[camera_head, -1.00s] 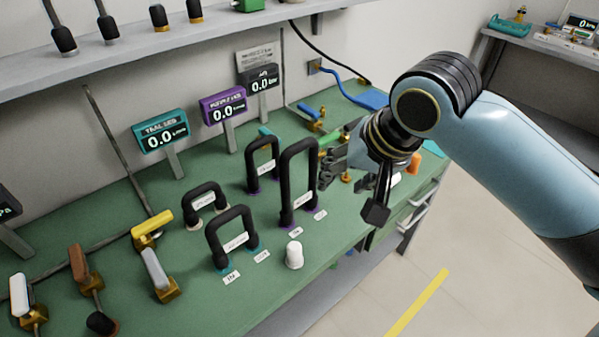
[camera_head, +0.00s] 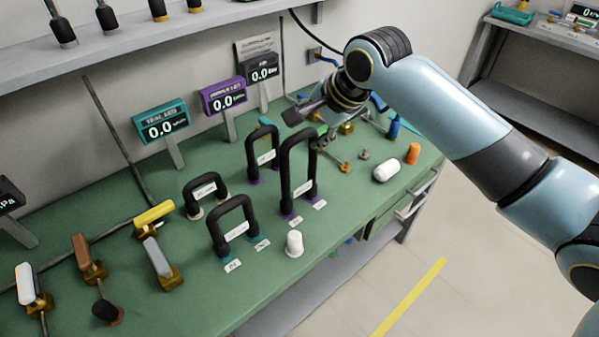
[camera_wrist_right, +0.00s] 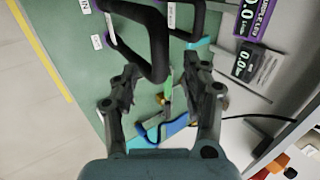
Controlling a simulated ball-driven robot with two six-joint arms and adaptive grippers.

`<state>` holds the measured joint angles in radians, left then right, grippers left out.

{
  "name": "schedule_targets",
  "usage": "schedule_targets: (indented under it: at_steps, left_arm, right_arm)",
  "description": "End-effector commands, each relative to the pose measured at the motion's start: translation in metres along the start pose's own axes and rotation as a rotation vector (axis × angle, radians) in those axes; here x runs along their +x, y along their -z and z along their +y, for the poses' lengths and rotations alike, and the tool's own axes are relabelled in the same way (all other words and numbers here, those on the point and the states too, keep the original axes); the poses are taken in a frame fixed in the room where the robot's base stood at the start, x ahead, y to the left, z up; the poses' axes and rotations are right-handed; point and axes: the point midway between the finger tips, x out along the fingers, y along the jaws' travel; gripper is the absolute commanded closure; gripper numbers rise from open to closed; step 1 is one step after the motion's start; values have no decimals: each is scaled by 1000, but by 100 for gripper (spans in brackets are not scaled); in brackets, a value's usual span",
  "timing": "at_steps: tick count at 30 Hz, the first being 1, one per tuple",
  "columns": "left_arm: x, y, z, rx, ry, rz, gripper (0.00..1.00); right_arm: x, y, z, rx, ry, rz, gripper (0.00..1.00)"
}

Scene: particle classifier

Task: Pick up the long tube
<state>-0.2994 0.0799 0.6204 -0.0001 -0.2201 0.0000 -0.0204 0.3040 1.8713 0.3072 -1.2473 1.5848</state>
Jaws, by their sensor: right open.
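The long tube (camera_head: 285,185), a tall black inverted U with a white label and purple ends, stands upright on the green bench. My right gripper (camera_head: 308,124) is open by its top right corner, one finger above and one beside it in the head view. In the right wrist view the black tube (camera_wrist_right: 158,45) reaches down toward the gap between the open fingers (camera_wrist_right: 163,88). I cannot tell whether they touch it. My left gripper is not in view.
A shorter black tube (camera_head: 251,155) with purple ends stands close to its left. Two low black tubes (camera_head: 221,225) (camera_head: 190,205) stand further left. A white cap (camera_head: 294,243) is in front. Display signs (camera_head: 224,97) stand behind. The right front of the bench is fairly open.

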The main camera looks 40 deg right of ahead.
Motion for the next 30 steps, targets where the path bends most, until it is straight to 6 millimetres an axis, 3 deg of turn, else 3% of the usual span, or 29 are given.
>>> schedule_targets:
  at_steps: [6, 14, 25, 30]
  left_arm:
    - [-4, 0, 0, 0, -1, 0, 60]
    - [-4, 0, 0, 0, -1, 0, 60]
    - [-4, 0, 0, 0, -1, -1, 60]
    - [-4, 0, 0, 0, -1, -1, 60]
  right_arm:
    - [29, 1, 0, 2, -1, -1, 53]
    - [33, 1, 0, -1, 0, 0, 53]
    - [33, 1, 0, -1, 0, 0, 100]
    - [32, 1, 0, -1, 0, 0, 100]
